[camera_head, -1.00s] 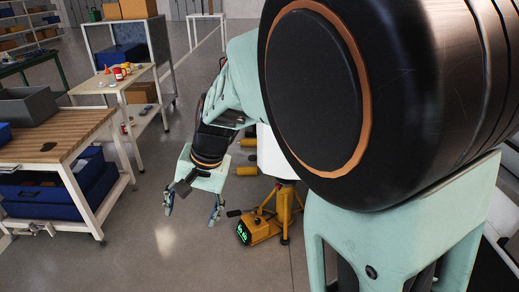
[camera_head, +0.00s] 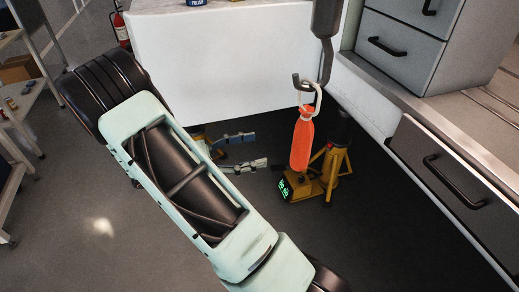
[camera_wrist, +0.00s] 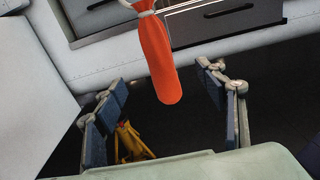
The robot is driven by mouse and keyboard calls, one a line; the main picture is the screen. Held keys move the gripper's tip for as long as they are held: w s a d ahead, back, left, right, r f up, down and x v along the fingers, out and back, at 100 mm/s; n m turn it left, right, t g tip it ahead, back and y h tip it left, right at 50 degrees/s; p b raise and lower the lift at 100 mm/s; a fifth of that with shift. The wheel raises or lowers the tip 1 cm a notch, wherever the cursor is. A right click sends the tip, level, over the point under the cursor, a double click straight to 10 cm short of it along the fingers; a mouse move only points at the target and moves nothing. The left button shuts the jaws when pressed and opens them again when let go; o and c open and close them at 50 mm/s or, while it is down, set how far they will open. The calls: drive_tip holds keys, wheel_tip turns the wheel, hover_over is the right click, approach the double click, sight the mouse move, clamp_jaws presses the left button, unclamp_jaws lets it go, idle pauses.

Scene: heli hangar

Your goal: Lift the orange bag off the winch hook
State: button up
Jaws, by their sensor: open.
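The orange bag (camera_head: 301,142) hangs by a pale loop from the dark winch hook (camera_head: 314,82) in the head view. In the wrist view the bag (camera_wrist: 158,62) hangs down from the top, its lower end between and beyond the two fingers. My gripper (camera_head: 246,152) is open and empty, to the left of the bag and apart from it, with its fingers pointing toward it. In the wrist view my gripper (camera_wrist: 172,112) shows its two blue-padded fingers wide apart. The hook is out of the wrist view.
A yellow stand (camera_head: 336,168) and a yellow device with a green display (camera_head: 296,186) are on the floor below the bag. A white block (camera_head: 225,65) is behind. Grey drawers (camera_head: 400,42) and a long counter (camera_head: 440,110) line the right. The floor at left is open.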

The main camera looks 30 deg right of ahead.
sight(298, 123)
drive_tip(key=shift+w+x, duration=0.15)
drive_tip(key=shift+x, duration=3.65)
drive_tip(key=shift+w+x, duration=0.1)
drive_tip(key=shift+x, duration=3.65)
drive_tip(key=shift+d+r, duration=0.1)
drive_tip(key=shift+r, duration=0.1)
drive_tip(key=shift+c, duration=0.4)
drive_tip(key=c, duration=1.4)
drive_tip(key=shift+o, duration=0.2)
drive_tip(key=shift+r, duration=0.25)
drive_tip(key=shift+r+p, duration=2.35)
drive_tip(key=shift+r, duration=0.1)
